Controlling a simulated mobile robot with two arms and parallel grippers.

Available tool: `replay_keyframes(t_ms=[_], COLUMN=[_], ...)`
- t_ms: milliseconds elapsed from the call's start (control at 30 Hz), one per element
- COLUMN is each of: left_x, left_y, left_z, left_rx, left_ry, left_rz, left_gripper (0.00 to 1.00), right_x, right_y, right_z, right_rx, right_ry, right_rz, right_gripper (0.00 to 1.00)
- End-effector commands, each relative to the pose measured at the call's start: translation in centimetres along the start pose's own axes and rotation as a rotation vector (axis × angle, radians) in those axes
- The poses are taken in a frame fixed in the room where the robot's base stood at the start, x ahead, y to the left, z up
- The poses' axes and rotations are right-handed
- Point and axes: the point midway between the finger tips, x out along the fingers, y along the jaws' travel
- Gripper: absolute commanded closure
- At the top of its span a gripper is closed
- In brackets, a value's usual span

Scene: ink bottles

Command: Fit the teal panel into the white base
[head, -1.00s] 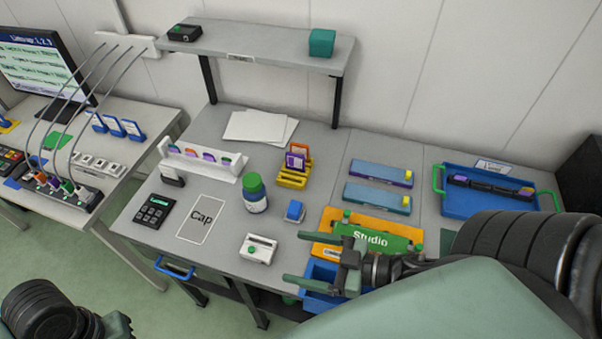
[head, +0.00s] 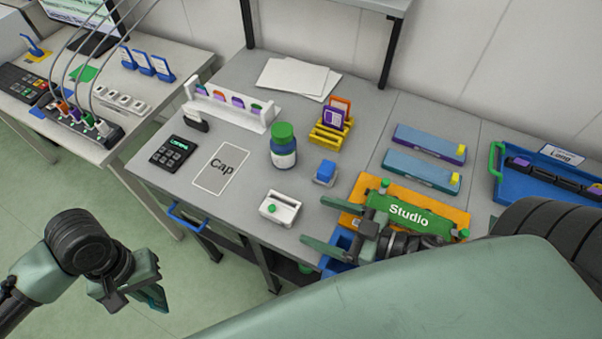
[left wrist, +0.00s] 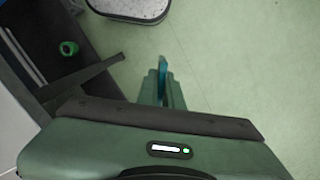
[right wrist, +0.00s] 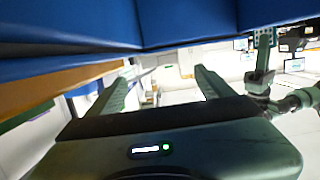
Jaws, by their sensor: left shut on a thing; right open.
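The teal panel (left wrist: 162,78) is held between the fingers of my left gripper (left wrist: 163,90), seen nearly edge-on in the left wrist view. In the head view my left gripper (head: 150,290) is low at the left, over the floor in front of the table, with a small part of the panel (head: 155,298) showing. The white base (head: 274,212), a small white block with a slot on top and a green button, stands near the table's front edge. My right gripper (head: 304,227) is open and empty, just right of the base and in front of the orange tray.
The green Studio piece (head: 408,214) sits on an orange tray (head: 455,217).

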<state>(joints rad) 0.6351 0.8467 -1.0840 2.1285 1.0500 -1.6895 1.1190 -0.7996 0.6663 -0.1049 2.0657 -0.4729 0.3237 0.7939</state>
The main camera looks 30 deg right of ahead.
Motion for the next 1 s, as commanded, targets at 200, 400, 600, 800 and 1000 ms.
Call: replay_keyframes(t_ms=[200,400,600,800,1000], left_x=[-0.8,-1.4,-1.7,-1.8,-1.8], left_y=[0.0,0.0,0.0,0.0,0.0], left_z=[0.1,0.2,0.2,0.2,0.2], left_rx=[0.0,0.0,0.0,0.0,0.0], left_ry=[0.0,0.0,0.0,0.0,0.0], left_rz=[0.0,0.0,0.0,0.0,0.0], left_gripper=[1.0,1.0,1.0,1.0,1.0], right_x=[4.0,7.7,10.0,10.7,10.7], right_y=[0.1,0.1,0.1,0.0,0.0], right_z=[-0.4,-0.4,-0.2,-0.1,-0.1], right_rx=[-0.003,-0.002,0.0,-0.001,-0.001], right_ry=[0.005,0.004,0.001,0.0,0.0], right_rz=[0.001,0.001,0.002,0.0,0.0], right_gripper=[0.18,0.18,0.18,0.18,0.18])
